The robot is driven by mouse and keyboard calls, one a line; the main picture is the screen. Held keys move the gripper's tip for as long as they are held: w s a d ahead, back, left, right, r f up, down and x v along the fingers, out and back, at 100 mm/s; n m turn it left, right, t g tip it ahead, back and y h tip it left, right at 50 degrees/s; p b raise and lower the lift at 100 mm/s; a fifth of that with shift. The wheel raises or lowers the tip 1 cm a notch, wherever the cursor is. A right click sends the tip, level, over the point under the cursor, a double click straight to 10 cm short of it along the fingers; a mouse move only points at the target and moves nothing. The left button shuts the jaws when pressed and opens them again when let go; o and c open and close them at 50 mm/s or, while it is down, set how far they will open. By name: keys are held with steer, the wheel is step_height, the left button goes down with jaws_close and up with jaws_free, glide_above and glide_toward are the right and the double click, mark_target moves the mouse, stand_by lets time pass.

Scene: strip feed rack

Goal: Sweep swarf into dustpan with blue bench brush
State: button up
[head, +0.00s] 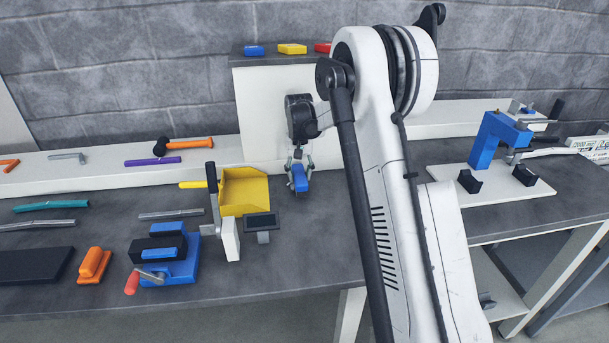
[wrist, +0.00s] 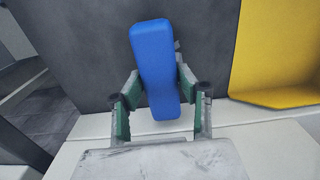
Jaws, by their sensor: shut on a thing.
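The blue bench brush (head: 299,178) is held in my gripper (head: 298,165), above the bench at the foot of the white panel. In the wrist view the blue brush (wrist: 157,65) sits between the two green-padded fingers of my gripper (wrist: 160,98), which are shut on it. Its bristles cannot be made out. The yellow dustpan (head: 245,193) lies on the bench just left of the brush, its yellow handle pointing left. It also shows in the wrist view (wrist: 275,60) at the right, apart from the brush. I cannot make out any swarf.
An orange block (head: 93,265) is farther left. The white panel (head: 265,110) rises behind the gripper. A blue press (head: 495,140) stands on a white plate at right.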

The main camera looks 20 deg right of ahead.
steer(key=shift+w+a+b, duration=0.2)
steer(key=shift+w+a, duration=0.15)
steer(key=shift+a, duration=0.9)
steer(key=shift+w+a+b, duration=0.2)
steer(key=shift+w+a, duration=0.1)
steer(key=shift+a, duration=0.9)
steer(key=shift+w+a+b, duration=0.2)
steer(key=shift+w+a, duration=0.15)
steer(key=shift+a, duration=0.9)
steer(key=shift+w+a+r, duration=0.1)
steer(key=shift+w+a, duration=0.1)
steer(key=shift+a, duration=0.4)
steer(key=shift+w+a, duration=0.15)
steer(key=shift+a, duration=0.45)
steer(key=shift+r, duration=0.1)
steer(key=shift+r, duration=0.25)
steer(key=shift+a, duration=0.2)
steer(key=shift+w+a, duration=0.3)
steer(key=shift+a, duration=0.65)
steer(key=shift+f+b, duration=0.25)
steer(key=shift+b, duration=0.1)
